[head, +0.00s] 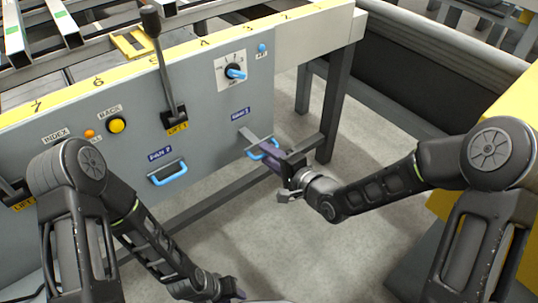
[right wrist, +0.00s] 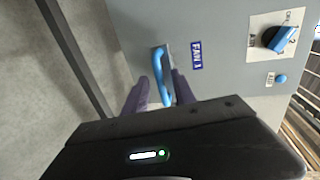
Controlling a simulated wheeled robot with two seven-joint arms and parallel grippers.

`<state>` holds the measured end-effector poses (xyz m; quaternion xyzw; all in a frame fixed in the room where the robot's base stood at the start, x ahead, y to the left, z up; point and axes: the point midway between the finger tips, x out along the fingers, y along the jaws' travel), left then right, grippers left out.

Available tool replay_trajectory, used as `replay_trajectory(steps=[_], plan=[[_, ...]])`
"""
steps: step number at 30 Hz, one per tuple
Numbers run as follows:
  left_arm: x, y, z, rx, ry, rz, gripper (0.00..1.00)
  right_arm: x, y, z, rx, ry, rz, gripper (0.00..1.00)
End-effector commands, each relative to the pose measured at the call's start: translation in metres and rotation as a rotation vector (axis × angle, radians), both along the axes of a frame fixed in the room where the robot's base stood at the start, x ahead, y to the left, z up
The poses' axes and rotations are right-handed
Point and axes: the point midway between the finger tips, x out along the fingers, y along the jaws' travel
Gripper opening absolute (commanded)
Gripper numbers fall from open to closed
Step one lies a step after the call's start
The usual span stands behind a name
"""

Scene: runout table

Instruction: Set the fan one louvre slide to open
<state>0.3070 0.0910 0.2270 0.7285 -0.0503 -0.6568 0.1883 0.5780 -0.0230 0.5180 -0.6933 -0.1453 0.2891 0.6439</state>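The fan one louvre slide shows as a blue handle (head: 262,150) below the FAN 1 label (head: 240,113), low on the right part of the grey panel. In the right wrist view the same blue handle (right wrist: 164,82) stands out from the panel beside its label (right wrist: 196,55). My right gripper (head: 264,144) is at the handle, its purple-grey fingers apart. In the right wrist view one finger is on each side of the handle, with a gap at the left finger. My left gripper (head: 232,292) is low at the bottom edge, partly cut off, away from the panel.
A second blue handle (head: 167,173) sits under the FAN 2 label to the left. A black LIFT 1 lever (head: 165,75), a yellow button (head: 117,125) and a blue rotary switch (head: 235,73) are on the panel. A table leg (head: 331,115) stands behind my right gripper. The floor (head: 290,235) in front is clear.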

Motion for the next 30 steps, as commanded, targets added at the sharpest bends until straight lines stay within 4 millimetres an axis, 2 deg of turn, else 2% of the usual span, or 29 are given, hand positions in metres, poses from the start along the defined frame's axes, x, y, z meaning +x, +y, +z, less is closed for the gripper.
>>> replay_trajectory(steps=[10,23,30], plan=[[0.0,0.0,0.004,0.0,0.001,0.0,0.35,-0.005,-0.005,0.003,0.0,0.0,-0.002,0.32],[-0.004,0.0,0.026,-0.002,0.01,-0.006,0.35,-0.055,-0.041,0.017,0.0,0.001,-0.002,0.32],[-0.005,0.001,0.027,-0.002,0.012,-0.007,0.35,-0.062,-0.045,0.017,0.001,-0.001,0.0,0.32]])
